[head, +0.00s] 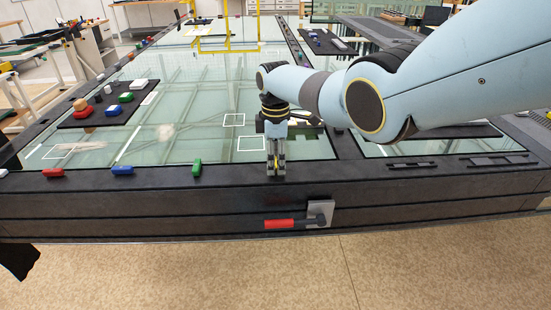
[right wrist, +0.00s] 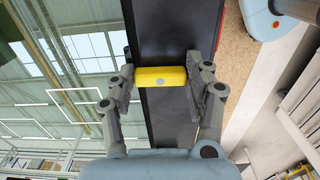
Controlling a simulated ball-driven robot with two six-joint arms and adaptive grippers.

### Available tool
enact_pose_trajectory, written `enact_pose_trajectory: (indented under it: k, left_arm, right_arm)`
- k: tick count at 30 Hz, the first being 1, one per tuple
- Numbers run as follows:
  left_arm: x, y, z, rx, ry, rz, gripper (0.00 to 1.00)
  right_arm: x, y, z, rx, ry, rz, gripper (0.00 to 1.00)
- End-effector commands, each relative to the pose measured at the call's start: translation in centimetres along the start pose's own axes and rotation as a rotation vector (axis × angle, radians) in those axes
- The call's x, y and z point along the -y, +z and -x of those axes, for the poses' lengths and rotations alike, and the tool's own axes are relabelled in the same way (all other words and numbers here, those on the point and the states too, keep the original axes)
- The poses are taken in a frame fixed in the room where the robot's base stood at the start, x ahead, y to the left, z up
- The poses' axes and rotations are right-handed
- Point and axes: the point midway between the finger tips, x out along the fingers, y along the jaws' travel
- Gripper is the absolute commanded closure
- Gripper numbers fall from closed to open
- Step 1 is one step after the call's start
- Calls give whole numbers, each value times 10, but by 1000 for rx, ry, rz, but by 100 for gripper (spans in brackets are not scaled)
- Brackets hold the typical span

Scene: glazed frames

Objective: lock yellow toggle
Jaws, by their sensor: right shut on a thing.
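The yellow toggle (right wrist: 150,77) is a short bar with a grey dot, on the black rail of the glazed frame. In the right wrist view it lies crosswise to the rail, between the two fingers. My right gripper (head: 276,172) points down onto the front rail and is shut on the toggle by its two ends; it also shows in the right wrist view (right wrist: 160,70). In the head view the fingers mostly hide the toggle. My left gripper is not in view.
On the same rail, a green toggle (head: 197,168), a blue toggle (head: 122,170) and a red toggle (head: 53,172) sit to the left. A red-handled lever (head: 279,224) is on the front face below. A dark mat (head: 75,122) with small objects lies on the glass.

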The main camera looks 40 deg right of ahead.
Motion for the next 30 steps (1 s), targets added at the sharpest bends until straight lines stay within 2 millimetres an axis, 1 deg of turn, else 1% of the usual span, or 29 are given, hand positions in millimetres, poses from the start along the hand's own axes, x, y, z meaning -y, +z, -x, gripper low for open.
enact_pose_trajectory:
  k: [6, 19, 20, 21, 24, 25, 30]
  left_arm:
    - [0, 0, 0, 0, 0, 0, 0]
    - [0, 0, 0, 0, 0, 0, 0]
    - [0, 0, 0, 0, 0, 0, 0]
    - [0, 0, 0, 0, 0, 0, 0]
    - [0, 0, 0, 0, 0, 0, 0]
    - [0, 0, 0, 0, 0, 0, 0]
    - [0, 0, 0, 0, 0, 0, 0]
  right_arm:
    - [-1, -1, 2, -2, 3, 42, 80]
    - [-2, -1, 2, -2, 4, 50, 80]
    - [-2, -1, 2, -2, 4, 49, 44]
    - [-2, -1, 2, -2, 3, 49, 39]
    - [-1, -1, 1, -1, 2, 49, 26]
    - [-1, -1, 1, -1, 2, 49, 23]
    - [-1, 0, 1, -1, 1, 48, 23]
